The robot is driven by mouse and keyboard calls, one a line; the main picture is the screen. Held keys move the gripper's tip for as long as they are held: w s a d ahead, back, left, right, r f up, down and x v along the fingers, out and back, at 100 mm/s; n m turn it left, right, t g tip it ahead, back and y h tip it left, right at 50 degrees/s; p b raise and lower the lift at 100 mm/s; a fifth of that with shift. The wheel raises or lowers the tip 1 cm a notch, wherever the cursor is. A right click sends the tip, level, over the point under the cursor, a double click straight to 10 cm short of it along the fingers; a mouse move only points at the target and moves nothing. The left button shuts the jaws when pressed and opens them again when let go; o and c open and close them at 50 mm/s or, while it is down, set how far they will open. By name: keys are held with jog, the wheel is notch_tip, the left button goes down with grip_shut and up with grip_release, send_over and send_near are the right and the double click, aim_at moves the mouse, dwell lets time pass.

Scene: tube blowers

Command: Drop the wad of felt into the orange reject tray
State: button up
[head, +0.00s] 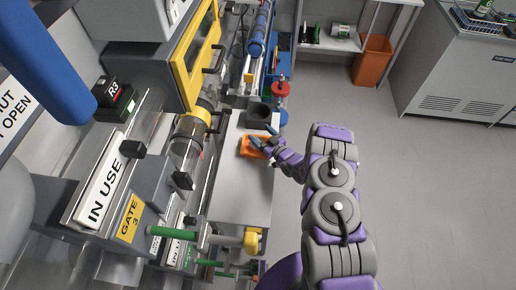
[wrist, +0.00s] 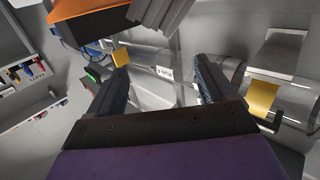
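The orange reject tray (head: 246,149) sits on the grey bench shelf beside the machine, under my fingers in the head view. My gripper (head: 263,137) is above the tray's right side. In the wrist view its two dark fingers stand wide apart (wrist: 160,66), with nothing seen held between them. I cannot make out the wad of felt in either view. The tray's inside is partly hidden by my fingers.
The machine with yellow frame (head: 202,52) and clear tube (head: 186,150) runs along the left. An orange bin (head: 372,62) stands on the floor behind. The shelf's near part (head: 240,195) is clear.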

jog(key=shift+s, duration=0.1)
jog(key=p+v, duration=0.4)
jog(key=v, duration=1.3)
jog(key=shift+d+f, duration=0.1)
jog(key=shift+d, duration=0.05)
